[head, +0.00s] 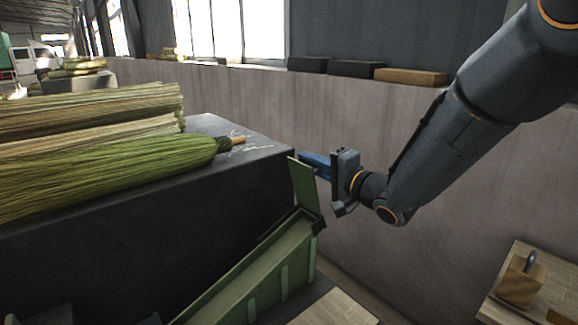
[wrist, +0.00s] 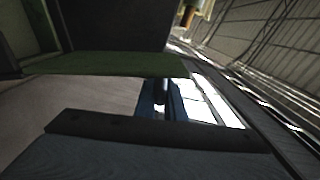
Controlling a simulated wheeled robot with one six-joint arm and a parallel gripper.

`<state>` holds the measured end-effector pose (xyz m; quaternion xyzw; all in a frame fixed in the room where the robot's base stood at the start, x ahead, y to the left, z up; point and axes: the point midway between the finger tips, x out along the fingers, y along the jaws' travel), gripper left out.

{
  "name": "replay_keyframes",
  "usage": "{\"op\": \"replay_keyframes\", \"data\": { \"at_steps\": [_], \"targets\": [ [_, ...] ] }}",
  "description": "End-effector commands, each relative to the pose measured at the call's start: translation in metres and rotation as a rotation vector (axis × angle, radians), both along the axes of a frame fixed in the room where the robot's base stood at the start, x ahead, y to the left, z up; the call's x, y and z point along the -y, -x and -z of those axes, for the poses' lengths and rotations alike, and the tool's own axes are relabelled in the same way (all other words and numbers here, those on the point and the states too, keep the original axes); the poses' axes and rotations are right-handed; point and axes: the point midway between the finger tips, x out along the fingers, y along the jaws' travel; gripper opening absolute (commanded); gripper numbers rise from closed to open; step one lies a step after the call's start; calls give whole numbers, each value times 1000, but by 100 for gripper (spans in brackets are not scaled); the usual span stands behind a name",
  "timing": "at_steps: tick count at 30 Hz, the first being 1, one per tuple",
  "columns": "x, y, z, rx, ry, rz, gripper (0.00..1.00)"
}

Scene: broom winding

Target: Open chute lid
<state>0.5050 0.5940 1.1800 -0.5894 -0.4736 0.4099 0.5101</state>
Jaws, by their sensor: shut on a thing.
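The green chute (head: 262,272) slopes down to the lower left beside the dark bench. Its lid (head: 301,183) is a flat green panel standing steeply up at the chute's upper end. My gripper (head: 308,160) reaches in from the right, with its blue fingers at the lid's upper edge, shut on it. In the wrist view the blue fingers (wrist: 158,100) show at the middle, next to a green edge (wrist: 110,64) that looks like the lid. The exact contact is partly hidden.
Green and straw broom heads (head: 110,165) lie on the dark bench (head: 150,225) at the left. A grey wall (head: 400,125) runs behind, with blocks (head: 410,76) on its ledge. A wooden block (head: 521,283) sits on a table at the lower right.

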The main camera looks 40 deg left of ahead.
Motion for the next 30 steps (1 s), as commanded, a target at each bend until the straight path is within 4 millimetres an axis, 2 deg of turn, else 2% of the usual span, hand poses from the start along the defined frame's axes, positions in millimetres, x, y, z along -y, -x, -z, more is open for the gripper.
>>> {"op": "replay_keyframes", "data": {
  "at_steps": [6,18,19,21,30],
  "targets": [
    [6,-11,0,2,-1,11,0],
    [6,-12,0,2,0,11,0],
    [6,-11,0,2,0,11,14],
    [6,-11,0,2,0,11,26],
    [6,-10,0,2,0,9,28]
  ]
}}
